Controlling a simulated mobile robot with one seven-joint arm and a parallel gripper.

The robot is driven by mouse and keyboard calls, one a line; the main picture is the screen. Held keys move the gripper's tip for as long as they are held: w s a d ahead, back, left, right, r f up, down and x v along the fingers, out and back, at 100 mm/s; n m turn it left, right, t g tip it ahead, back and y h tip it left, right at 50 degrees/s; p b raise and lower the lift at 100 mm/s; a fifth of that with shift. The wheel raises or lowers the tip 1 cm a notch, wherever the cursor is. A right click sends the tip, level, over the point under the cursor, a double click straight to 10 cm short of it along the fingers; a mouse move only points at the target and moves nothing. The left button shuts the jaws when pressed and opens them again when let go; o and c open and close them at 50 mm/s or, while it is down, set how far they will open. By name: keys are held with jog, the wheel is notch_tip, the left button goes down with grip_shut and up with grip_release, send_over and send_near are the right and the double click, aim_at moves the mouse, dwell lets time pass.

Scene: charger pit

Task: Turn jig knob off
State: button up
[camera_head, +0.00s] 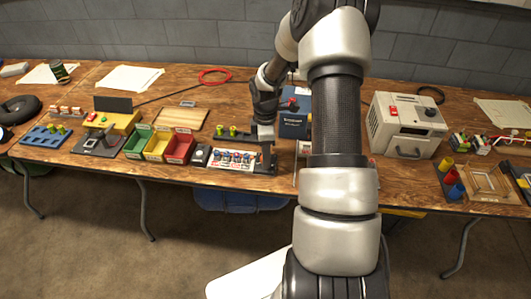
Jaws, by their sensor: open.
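My gripper (264,136) points down over the front middle of the workbench, at the end of my bent arm. It looks empty, and its fingertips are small and dark. Just below and left of it lies a white panel (222,162) with several small red and blue parts, on a dark base. A dark upright piece (267,158) stands at that panel's right end, close under the gripper. I cannot make out which small part is the jig knob, nor its setting. I cannot tell whether the gripper touches anything. My arm hides part of the bench to the right.
A blue box (294,125) with a red part stands right behind the gripper. Green, yellow and red bins (155,146) stand to the left. A beige machine (405,127) stands right of my arm. A red cable ring (215,75) lies at the back.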

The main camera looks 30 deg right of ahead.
notch_tip(320, 180, up, 17)
jog(key=p, duration=0.2)
jog(key=shift+r, duration=0.15)
jog(key=shift+r, duration=0.1)
dwell(0.3)
jog(key=s+a+r+m+t+h+p, duration=0.1)
jog(key=s+a+r+m+p, duration=0.3)
jog(key=r, duration=0.6)
jog(key=s+a+r+m+t+h+p, duration=0.1)
jog(key=s+a+r+m+t+p, duration=0.1)
jog(key=s+a+r, duration=0.65)
jog(key=s+a+r+m+t+y+p, duration=0.2)
jog(key=s+r+m+p, duration=0.2)
jog(key=s+r+m, duration=0.3)
jog(key=s+r, duration=0.2)
jog(key=s, duration=0.2)
jog(key=shift+a+r+m+t+p, duration=0.2)
jog(key=shift+m+t+p, duration=0.1)
jog(key=shift+p, duration=0.1)
jog(key=shift+d, duration=0.1)
